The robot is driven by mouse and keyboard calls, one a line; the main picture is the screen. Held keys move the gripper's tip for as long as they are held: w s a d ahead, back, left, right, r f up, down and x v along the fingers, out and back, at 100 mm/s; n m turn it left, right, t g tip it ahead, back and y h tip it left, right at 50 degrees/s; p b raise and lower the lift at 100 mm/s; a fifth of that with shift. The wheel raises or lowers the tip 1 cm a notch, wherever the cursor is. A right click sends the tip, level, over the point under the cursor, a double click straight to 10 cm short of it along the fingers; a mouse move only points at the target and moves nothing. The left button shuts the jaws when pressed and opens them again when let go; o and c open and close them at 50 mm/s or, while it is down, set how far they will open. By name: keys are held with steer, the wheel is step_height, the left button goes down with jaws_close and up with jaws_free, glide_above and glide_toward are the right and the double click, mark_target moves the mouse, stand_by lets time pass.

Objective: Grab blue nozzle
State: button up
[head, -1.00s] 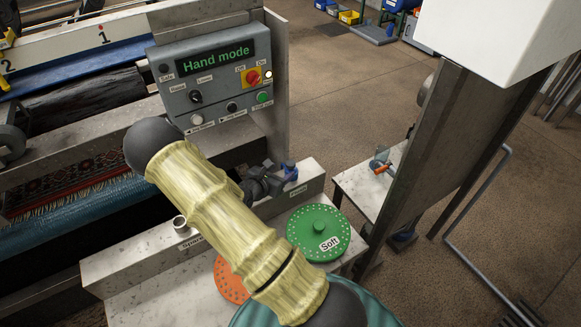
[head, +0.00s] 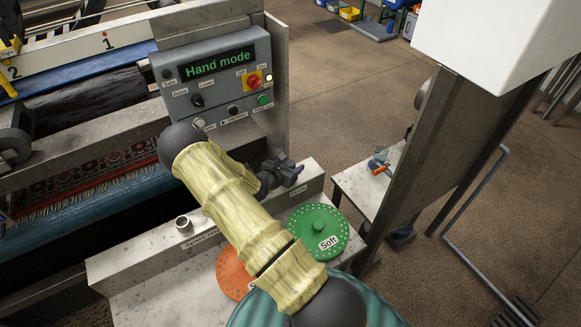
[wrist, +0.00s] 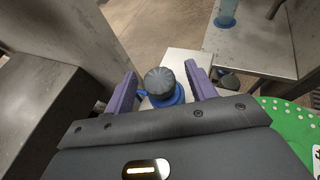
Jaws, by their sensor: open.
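The blue nozzle (wrist: 182,96) shows in the wrist view as a blue collar with a dark grey ribbed cap, standing on a pale ledge. It appears between the two purple fingers of my gripper (wrist: 161,76). The fingers are apart, with a visible gap on each side of the cap. How deep the nozzle lies between them is hard to tell. In the head view my gripper (head: 288,172) is over the back ledge, beside the control panel, and hides the nozzle there.
A green "Soft" disc (head: 318,232) and an orange disc (head: 233,272) lie on the pale shelf. A metal cup (head: 183,224) stands in the ledge. The control panel (head: 215,75) rises close behind my gripper. A side table (head: 355,187) and a metal post stand at right.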

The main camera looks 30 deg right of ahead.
mark_target(291, 163)
steer(key=shift+w+d+f, duration=0.1)
steer(key=shift+d, duration=0.05)
steer(key=shift+c, duration=0.5)
steer(key=c, duration=1.1)
steer(key=shift+r, duration=0.2)
step_height(291, 163, up, 9)
steer(key=shift+f+b, duration=0.15)
steer(key=shift+b, duration=0.9)
steer(key=shift+s+r, duration=0.2)
steer(key=shift+r, duration=0.3)
steer(key=shift+w, duration=0.1)
